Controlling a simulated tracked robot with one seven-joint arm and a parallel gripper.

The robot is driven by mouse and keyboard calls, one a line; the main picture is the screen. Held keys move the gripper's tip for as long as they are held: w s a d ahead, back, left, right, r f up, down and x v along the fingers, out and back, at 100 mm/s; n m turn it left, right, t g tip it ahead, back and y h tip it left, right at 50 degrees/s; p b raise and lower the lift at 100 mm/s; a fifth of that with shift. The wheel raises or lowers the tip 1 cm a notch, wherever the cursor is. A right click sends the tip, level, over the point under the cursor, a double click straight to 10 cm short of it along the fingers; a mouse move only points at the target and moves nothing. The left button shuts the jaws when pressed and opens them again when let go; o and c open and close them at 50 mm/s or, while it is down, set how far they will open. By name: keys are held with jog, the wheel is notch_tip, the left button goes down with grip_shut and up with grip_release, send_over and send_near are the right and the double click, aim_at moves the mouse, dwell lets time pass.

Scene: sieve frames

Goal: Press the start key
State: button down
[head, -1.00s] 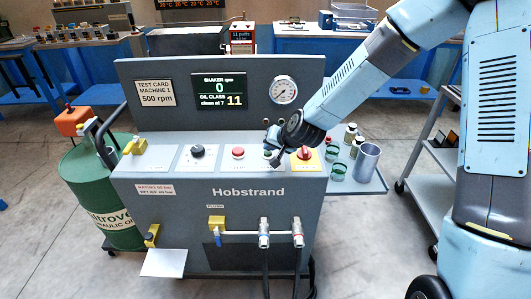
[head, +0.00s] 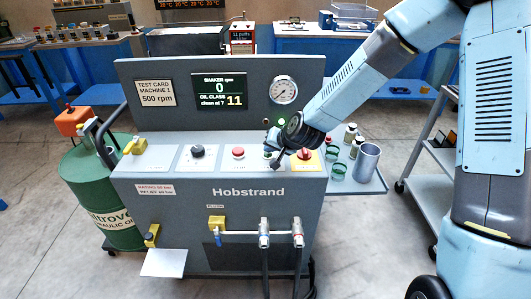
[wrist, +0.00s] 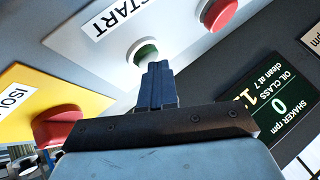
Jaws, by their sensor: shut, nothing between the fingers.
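The green start key (wrist: 147,53) sits in a pale round collar on a white plate marked START (wrist: 117,16) in the wrist view. My gripper (wrist: 157,68) is shut and empty, its fingertips just in front of the key and covering part of its lower edge. I cannot tell whether they touch it. In the head view my gripper (head: 272,158) is over the START plate at the right of the console's sloping panel, and the key (head: 267,153) is mostly hidden behind it. The display (head: 219,92) reads shaker 0 rpm, oil class 11. A small green light (head: 282,121) shows below the gauge.
A red key (head: 238,153) is left of the start key. A red knob (head: 304,153) on a yellow plate is close on its right. A dark dial (head: 197,151) is farther left. Glasses and a metal cup (head: 367,161) stand on the right shelf.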

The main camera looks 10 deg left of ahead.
aim_at(270, 154)
jog(key=shift+r, duration=0.85)
jog(key=shift+r, duration=0.1)
jog(key=shift+r, duration=2.4)
